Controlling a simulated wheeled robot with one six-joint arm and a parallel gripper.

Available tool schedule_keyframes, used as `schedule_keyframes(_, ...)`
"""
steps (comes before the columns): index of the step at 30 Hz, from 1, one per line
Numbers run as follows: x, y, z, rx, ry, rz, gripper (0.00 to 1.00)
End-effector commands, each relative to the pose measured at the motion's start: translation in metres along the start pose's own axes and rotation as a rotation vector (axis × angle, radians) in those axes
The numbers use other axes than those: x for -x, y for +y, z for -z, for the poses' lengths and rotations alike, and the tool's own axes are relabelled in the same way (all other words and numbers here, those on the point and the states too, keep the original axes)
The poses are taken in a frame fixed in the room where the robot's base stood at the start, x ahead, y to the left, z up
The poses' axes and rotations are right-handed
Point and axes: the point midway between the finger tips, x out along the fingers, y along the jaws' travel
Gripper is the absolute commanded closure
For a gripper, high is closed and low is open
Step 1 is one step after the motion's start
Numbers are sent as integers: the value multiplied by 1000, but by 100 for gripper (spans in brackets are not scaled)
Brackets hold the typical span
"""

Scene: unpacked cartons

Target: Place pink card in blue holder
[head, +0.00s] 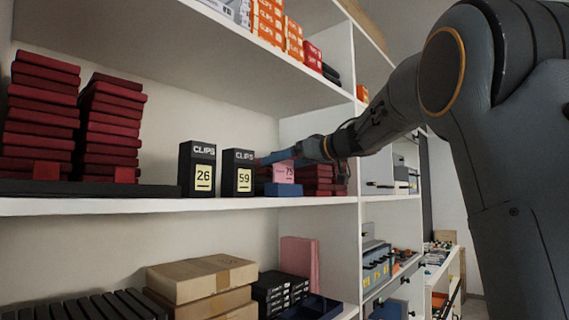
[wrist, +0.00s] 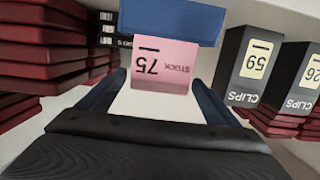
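The pink card (head: 284,174), marked 75, stands upright at the blue holder (head: 284,189) on the middle shelf. In the wrist view the card (wrist: 165,66) appears upside down, with one edge against the blue holder (wrist: 170,20); how deep it sits is hidden. My gripper (head: 277,157) reaches in from the right at the card's top. In the wrist view my gripper (wrist: 159,82) is open, its blue fingers spread on either side of the card's near edge. A gap shows on the left side; contact on the right cannot be told.
Black CLIPS boxes marked 59 (head: 238,172) and 26 (head: 197,168) stand just left of the holder. Dark red stacked boxes (head: 318,180) are close on its right. More red stacks (head: 110,125) fill the left. A shelf board (head: 190,65) hangs above.

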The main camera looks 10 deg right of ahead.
Motion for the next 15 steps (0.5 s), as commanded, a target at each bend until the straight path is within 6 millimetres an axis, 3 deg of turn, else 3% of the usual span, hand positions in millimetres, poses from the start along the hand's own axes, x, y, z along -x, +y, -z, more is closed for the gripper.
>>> schedule_keyframes(8,4,1,0,0,0,-1,15)
schedule_keyframes(15,40,1,-1,1,2,-4,15)
